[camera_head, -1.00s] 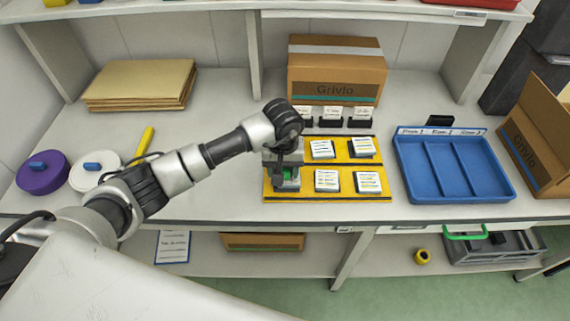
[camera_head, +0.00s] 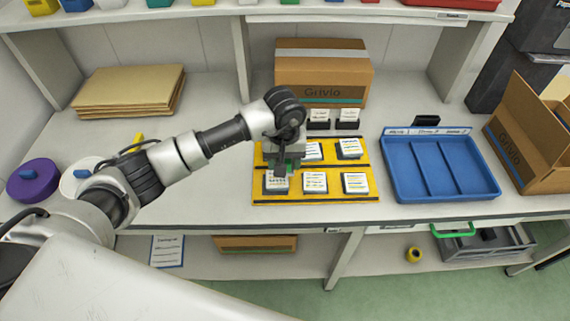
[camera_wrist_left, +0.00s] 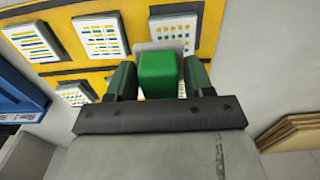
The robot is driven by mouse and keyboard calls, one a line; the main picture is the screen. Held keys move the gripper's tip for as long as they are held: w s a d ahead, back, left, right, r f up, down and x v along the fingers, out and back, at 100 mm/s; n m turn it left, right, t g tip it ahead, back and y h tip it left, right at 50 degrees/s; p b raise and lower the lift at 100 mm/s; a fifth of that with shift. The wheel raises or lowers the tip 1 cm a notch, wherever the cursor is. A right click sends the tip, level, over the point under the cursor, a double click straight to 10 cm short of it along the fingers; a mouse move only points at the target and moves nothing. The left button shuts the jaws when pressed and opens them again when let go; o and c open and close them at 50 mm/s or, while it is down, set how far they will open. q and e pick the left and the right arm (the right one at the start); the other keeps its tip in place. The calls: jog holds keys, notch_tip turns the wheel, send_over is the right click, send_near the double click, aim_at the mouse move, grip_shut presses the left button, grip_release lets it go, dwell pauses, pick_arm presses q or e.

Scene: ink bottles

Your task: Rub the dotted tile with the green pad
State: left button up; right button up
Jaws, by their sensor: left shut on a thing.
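My left gripper (camera_head: 288,164) is shut on the green pad (camera_wrist_left: 160,75), which shows between its two fingers in the left wrist view. The dotted tile (camera_head: 275,185), white with rows of small marks, lies at the front left of the yellow board (camera_head: 330,199). It also shows in the left wrist view (camera_wrist_left: 172,30), just beyond the pad, partly covered by it. The gripper is over the tile's back edge and the board's back-left part. I cannot tell whether the pad touches anything. The back-left spot is hidden by the gripper. My right gripper is not in view.
Other striped tiles, such as the front-middle one (camera_head: 314,183), sit on the board. A blue divided tray (camera_head: 391,177) stands to the right and a closed carton (camera_head: 320,70) behind. Purple (camera_head: 32,182) and white round lids lie at left. Bare bench separates board and lids.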

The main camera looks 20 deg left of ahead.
pick_arm(q)
jog(key=shift+w+d+r+p, duration=0.1)
jog(key=shift+r+p, duration=0.25)
jog(key=shift+r, duration=0.55)
jog(key=shift+r+p, duration=0.35)
jog(key=shift+r, duration=0.7)
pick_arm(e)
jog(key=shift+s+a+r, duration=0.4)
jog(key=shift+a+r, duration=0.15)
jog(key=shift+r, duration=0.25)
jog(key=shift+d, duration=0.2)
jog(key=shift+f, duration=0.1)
